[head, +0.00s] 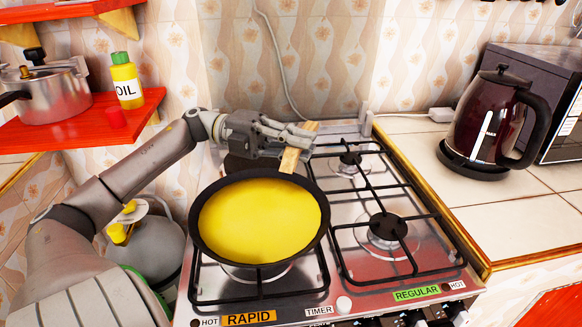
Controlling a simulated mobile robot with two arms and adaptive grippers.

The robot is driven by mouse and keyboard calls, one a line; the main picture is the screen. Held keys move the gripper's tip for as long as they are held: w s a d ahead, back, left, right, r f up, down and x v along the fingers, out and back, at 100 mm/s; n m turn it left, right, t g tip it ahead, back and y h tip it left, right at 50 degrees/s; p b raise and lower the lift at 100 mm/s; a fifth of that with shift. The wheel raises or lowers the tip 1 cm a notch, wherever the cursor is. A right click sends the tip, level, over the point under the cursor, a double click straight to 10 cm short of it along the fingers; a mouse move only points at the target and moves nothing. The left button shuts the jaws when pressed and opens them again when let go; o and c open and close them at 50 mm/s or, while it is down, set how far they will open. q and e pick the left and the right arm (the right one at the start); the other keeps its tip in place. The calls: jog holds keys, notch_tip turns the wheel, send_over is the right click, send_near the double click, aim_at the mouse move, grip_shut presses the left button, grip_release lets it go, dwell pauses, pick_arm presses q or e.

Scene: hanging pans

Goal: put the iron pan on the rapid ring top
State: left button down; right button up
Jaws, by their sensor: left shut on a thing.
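The iron pan (258,220) has a dark rim, a yellow inside and a wooden handle (289,160). It is level over the front left burner of the stove, above the RAPID label (248,319). The pan hides most of that rapid ring; part of its grate (205,293) shows below the pan. I cannot tell whether the pan touches the grate. My left gripper (303,138) is shut on the wooden handle, behind the pan over the back of the stove. My right gripper is not in view.
The front right burner (388,227) and the back right burner (350,160) are bare. A dark red kettle (487,122) stands on the tiled counter (535,218) at the right. A red shelf (75,122) at the left holds a pot (50,95) and an oil bottle (126,82).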

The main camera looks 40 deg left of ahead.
pick_arm(q)
jog(key=a+f, duration=0.1)
jog(key=f, duration=0.1)
jog(key=w+a+f, duration=0.1)
jog(key=f, duration=0.1)
jog(key=a+f, duration=0.1)
jog(key=f, duration=0.1)
jog(key=shift+w+a+f+b, duration=0.1)
jog(key=shift+w+f+b, duration=0.1)
jog(key=shift+f+b, duration=0.2)
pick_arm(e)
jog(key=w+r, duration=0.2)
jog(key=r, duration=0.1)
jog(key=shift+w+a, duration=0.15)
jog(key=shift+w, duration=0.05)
pick_arm(q)
jog(key=shift+f, duration=0.15)
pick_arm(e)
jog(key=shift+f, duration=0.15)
pick_arm(q)
jog(key=c, duration=1.5)
grip_release()
jog(key=shift+f, duration=0.1)
jog(key=shift+c, duration=0.2)
jog(key=shift+o, duration=0.2)
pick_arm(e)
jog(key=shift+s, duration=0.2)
